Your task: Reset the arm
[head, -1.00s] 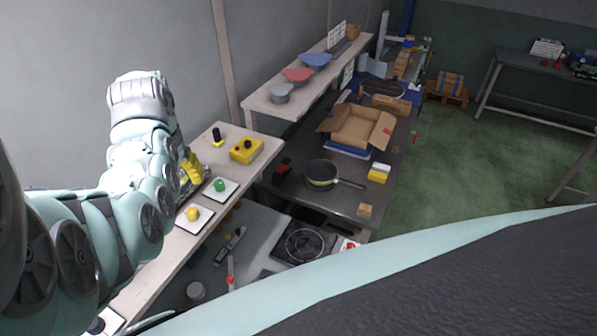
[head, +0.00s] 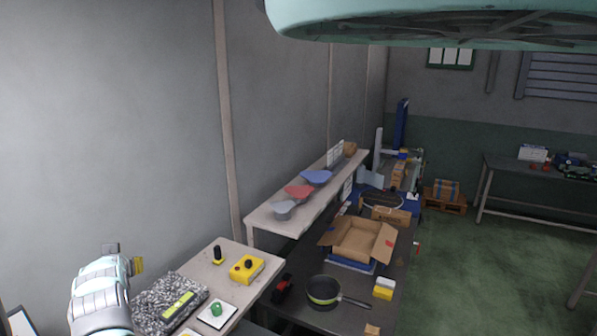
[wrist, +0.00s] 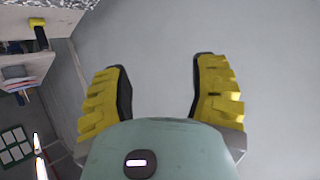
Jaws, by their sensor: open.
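My gripper (wrist: 160,80) shows in the wrist view with two yellow, black-lined fingers spread apart and nothing between them. Beyond the fingers is a plain grey wall. In the head view my arm (head: 100,295) stands at the lower left, above the left end of the light side table (head: 240,289), with a bit of yellow finger (head: 138,265) showing beside the wrist. The rest of the gripper is hidden there.
On the side table are a yellow control box (head: 246,269), a black joystick (head: 217,255), a green button on a white plate (head: 216,309) and a grey speckled box (head: 165,302). A pan (head: 323,291) and an open carton (head: 360,240) are on the dark bench.

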